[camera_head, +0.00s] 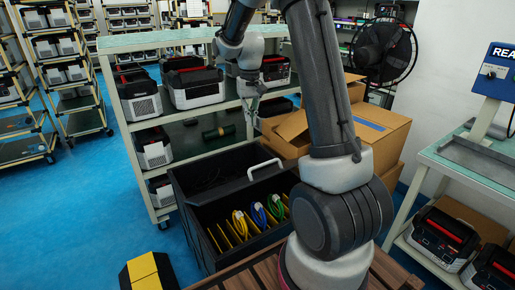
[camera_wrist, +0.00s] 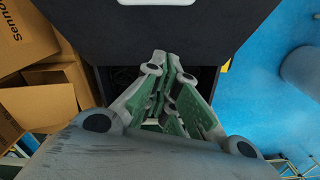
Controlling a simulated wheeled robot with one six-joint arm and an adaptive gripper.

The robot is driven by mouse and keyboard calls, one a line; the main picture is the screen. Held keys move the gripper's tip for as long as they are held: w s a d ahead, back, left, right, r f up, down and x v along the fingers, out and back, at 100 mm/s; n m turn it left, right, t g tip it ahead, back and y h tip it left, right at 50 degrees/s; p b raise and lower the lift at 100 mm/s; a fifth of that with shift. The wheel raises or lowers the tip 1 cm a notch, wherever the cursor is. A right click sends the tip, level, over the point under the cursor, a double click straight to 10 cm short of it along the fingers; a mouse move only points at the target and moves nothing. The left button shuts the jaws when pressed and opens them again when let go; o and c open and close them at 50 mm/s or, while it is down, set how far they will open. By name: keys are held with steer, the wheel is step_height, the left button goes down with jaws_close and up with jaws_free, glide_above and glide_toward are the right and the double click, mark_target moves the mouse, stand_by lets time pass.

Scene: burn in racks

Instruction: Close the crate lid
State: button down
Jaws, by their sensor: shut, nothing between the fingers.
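The black crate (camera_head: 190,218) stands on the floor in front of the shelf. Its dark lid panel (camera_head: 222,186) carries a white handle (camera_head: 265,168) and is raised across the crate, with openings visible both behind and in front of it. The panel's exact tilt is hard to tell. The panel (camera_wrist: 130,35) and handle (camera_wrist: 55,76) also show in the wrist view. My gripper (camera_head: 250,122) is above the far side of the crate, apart from the handle. Its fingers (camera_wrist: 172,62) are shut and empty, over the dark opening.
Yellow dividers (camera_head: 225,237) and coiled cables (camera_head: 258,214) are in the crate's near part. Open cardboard boxes (camera_head: 375,128) stand close on the right. A shelf of devices (camera_head: 195,85) is behind. A yellow-black block (camera_head: 150,270) is at front left; blue floor (camera_head: 85,205) is clear.

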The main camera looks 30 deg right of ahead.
steer(key=s+f+n, duration=0.3)
steer(key=s+f, duration=0.1)
steer(key=f, duration=0.8)
steer(key=shift+s+f+g, duration=0.15)
steer(key=shift+s+g, duration=0.15)
steer(key=shift+s, duration=0.1)
steer(key=shift+d, duration=0.1)
